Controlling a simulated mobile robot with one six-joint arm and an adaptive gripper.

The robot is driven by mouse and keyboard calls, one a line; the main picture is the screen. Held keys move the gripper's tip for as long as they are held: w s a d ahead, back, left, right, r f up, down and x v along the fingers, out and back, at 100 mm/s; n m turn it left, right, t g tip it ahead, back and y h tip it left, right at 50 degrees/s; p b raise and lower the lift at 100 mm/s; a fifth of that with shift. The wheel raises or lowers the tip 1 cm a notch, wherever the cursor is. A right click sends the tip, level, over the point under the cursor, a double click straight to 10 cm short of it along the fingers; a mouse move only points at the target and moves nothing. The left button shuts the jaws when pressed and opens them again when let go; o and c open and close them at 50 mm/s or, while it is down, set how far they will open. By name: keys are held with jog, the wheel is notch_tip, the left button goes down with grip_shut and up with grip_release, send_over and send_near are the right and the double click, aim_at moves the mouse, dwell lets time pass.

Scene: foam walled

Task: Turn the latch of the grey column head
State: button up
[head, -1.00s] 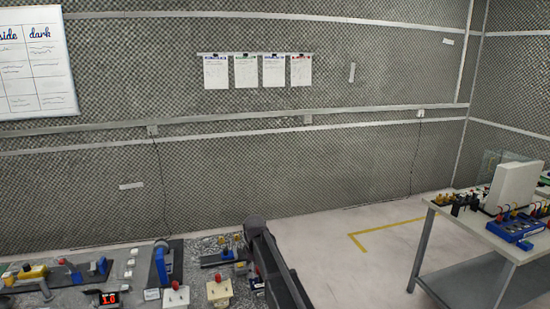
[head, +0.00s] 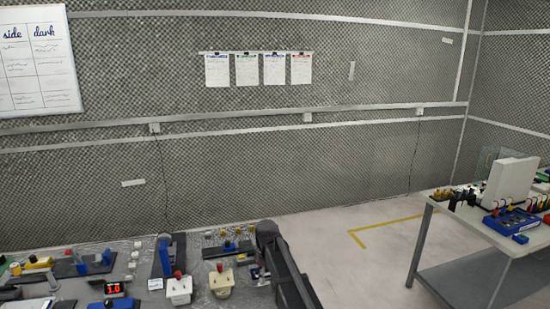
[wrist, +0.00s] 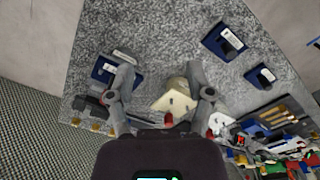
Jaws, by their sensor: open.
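My gripper (wrist: 160,70) is open, its two grey fingers spread apart over the bench in the wrist view. Nothing is held. A cream box (wrist: 175,97) lies below, between the fingers in the picture. A blue block with a grey top piece (wrist: 122,57) is beside the left fingertip; whether they touch I cannot tell. I cannot surely pick out the grey column head or its latch among the bench parts. In the head view my dark arm covers the bench's right end, and the fingers cannot be made out.
The speckled grey bench (wrist: 170,30) carries two more blue blocks, one of them a larger block (wrist: 224,42). In the head view a blue upright part (head: 163,256) and a white box (head: 179,290) stand left of my arm. A side table (head: 440,205) stands right, across open floor.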

jog(key=s+d+f+m+b, duration=0.4)
jog(key=s+d+m, duration=0.1)
jog(key=s+d, duration=0.4)
jog(key=s+d+f+m+b, duration=0.4)
jog(key=s+d, duration=0.6)
jog(key=s, duration=0.4)
jog(key=shift+d+f+m, duration=0.3)
jog(key=shift+f+m, duration=0.05)
jog(key=shift+m, duration=0.55)
